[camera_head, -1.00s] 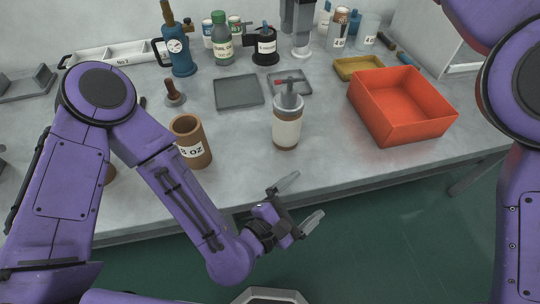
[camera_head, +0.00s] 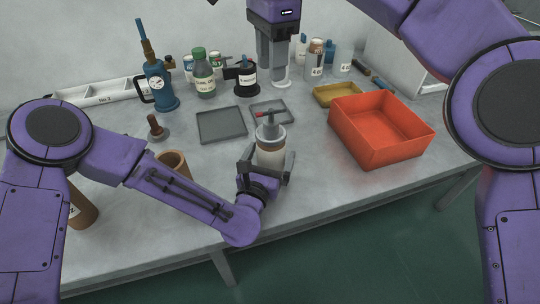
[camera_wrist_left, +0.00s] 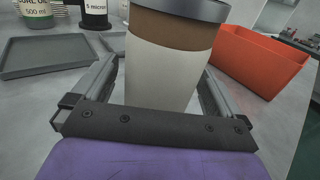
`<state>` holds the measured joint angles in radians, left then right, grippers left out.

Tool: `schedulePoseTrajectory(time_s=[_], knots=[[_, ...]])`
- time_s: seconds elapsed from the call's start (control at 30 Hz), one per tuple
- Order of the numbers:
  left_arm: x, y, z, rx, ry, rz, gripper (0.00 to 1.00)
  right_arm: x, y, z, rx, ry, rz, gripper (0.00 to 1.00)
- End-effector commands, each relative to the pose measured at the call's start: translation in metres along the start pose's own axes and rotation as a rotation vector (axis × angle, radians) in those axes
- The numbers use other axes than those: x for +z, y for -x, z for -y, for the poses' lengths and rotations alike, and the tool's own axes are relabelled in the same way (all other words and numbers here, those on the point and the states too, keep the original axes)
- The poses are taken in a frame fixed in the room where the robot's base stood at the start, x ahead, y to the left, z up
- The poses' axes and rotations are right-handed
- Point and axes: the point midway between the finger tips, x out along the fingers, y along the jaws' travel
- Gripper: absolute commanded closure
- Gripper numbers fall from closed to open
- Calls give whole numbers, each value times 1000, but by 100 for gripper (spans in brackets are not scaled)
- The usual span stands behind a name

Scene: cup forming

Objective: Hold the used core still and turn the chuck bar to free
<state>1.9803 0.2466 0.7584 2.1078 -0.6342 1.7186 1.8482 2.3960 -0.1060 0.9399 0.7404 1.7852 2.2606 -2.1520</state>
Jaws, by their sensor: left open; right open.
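The used core (camera_head: 270,155) is an upright brown cylinder with a pale label, standing near the bench's front edge. A grey chuck (camera_head: 269,130) caps it. A thin red-ended bar (camera_head: 261,114) shows at the chuck's top; I cannot tell whether it crosses the chuck or lies behind. My left gripper (camera_head: 265,165) is open, with its fingers on either side of the core's lower part. In the left wrist view the core (camera_wrist_left: 160,75) stands between the fingers, and contact is unclear. My right gripper (camera_head: 278,75) is open and empty, pointing down behind the core.
An orange-red bin (camera_head: 385,153) stands right of the core. Grey trays (camera_head: 222,125) lie behind it, with bottles (camera_head: 204,75) and a blue pump (camera_head: 160,88) farther back. A brown cylinder (camera_head: 174,163) stands left, partly behind my left arm.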

Motion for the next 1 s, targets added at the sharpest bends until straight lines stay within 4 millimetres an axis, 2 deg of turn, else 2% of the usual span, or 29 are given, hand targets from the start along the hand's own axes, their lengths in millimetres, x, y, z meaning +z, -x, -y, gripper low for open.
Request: schedulePoseTrajectory(time_s=[0.27, 0.43, 0.47, 1.0], knots=[[0, -3, 0, -1, 0, -1, 0, 0, 0, 0, 0, 0, 0, 57], [0, -3, 0, -1, 0, -1, 52, 0, 0, 0, 0, 0, 0, 57], [0, -3, 0, -1, 0, -1, 58, 0, 0, 0, 0, 0, 0, 57], [0, -3, 0, -1, 0, 0, 58, 0, 0, 0, 0, 0, 0, 57]])
